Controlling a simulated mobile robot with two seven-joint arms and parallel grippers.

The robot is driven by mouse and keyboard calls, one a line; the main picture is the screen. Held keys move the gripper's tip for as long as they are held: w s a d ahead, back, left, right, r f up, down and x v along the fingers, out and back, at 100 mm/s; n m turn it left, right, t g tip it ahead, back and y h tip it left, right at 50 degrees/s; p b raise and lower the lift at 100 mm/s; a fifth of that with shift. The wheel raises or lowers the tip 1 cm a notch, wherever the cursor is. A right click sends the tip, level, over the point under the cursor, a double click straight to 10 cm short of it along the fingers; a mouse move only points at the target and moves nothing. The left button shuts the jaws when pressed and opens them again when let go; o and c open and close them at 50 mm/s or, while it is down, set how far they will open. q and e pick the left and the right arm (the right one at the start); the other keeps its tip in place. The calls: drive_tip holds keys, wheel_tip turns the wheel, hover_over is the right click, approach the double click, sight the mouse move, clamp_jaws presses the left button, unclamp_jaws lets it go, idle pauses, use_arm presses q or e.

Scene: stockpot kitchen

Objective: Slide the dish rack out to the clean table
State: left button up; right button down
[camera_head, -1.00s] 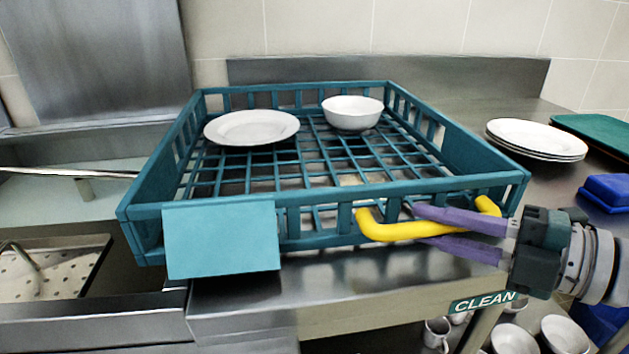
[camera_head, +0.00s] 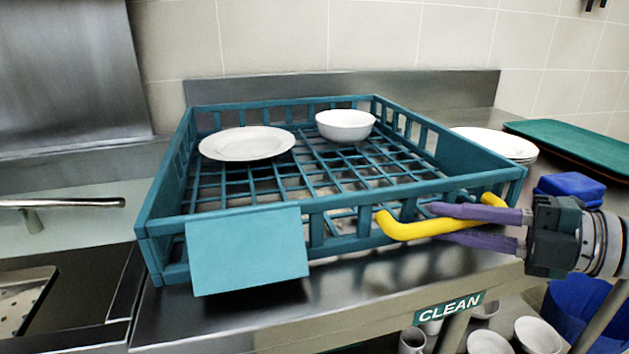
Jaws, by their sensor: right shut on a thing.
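The teal dish rack (camera_head: 350,202) sits on the steel clean table (camera_head: 400,285), whose front edge bears a green CLEAN sign (camera_head: 449,308). A white plate (camera_head: 247,144) and a white bowl (camera_head: 345,126) are in the rack. A yellow handle (camera_head: 425,228) is on the rack's front side at the right. My right gripper (camera_head: 440,222) comes in from the right with its purple fingers shut on the yellow handle. A flat teal panel (camera_head: 248,250) hangs on the rack's front at the left. My left gripper is not in view.
A stack of white plates (camera_head: 495,142), a green tray (camera_head: 575,143) and a blue container (camera_head: 570,187) stand right of the rack. A sink area (camera_head: 60,290) with a metal bar (camera_head: 62,203) is at the left. Bowls (camera_head: 538,335) sit below the table.

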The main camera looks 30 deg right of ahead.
drive_tip(key=c, duration=1.1)
unclamp_jaws()
drive_tip(key=shift+d, duration=0.15)
drive_tip(key=shift+o, duration=0.6)
drive_tip(key=shift+d, duration=0.15)
drive_tip(key=shift+o, duration=1.1)
drive_tip(key=v, duration=1)
